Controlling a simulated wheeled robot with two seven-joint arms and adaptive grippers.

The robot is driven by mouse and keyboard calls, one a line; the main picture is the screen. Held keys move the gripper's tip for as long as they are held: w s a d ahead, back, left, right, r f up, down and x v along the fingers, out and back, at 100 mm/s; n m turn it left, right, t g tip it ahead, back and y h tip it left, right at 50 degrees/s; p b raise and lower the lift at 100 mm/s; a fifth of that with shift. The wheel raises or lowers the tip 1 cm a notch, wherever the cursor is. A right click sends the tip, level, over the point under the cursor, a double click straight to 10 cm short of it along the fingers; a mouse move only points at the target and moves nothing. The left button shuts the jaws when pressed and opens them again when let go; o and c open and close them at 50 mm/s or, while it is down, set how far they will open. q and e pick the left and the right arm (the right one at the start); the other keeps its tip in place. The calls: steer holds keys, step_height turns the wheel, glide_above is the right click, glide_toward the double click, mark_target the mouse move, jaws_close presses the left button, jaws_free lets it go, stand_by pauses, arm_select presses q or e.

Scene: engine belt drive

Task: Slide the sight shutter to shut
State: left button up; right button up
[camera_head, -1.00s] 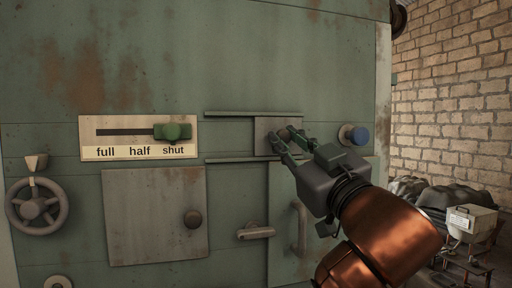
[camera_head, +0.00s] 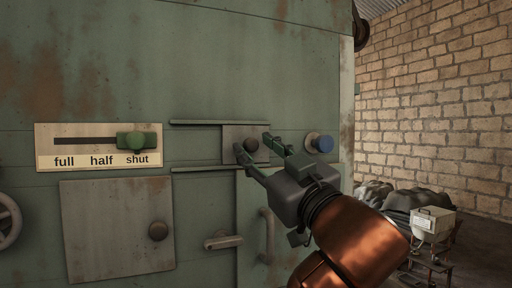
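A small square grey plate (camera_head: 232,135) with a round dark knob (camera_head: 251,145) sits between an upper rail (camera_head: 205,123) and a lower rail (camera_head: 195,169) on the green wall; it looks like the sight shutter. It is at the right end of the rails. My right gripper (camera_head: 254,144) is open in front of it, with one finger left of the knob and the other to its right. A gap shows on the knob's right side; I cannot tell whether the left finger touches. My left gripper is not in view.
Left of the rails, a panel (camera_head: 43,134) marked full, half, shut has its green slider knob (camera_head: 136,140) at shut. A blue knob (camera_head: 321,144) is close right of my gripper. Below are a plate door (camera_head: 105,225), a lever (camera_head: 222,243) and a handle (camera_head: 266,236).

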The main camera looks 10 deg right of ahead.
steer(key=v, duration=1.1)
steer(key=shift+s+d, duration=0.15)
steer(key=shift+c, duration=0.5)
stand_by(1.4)
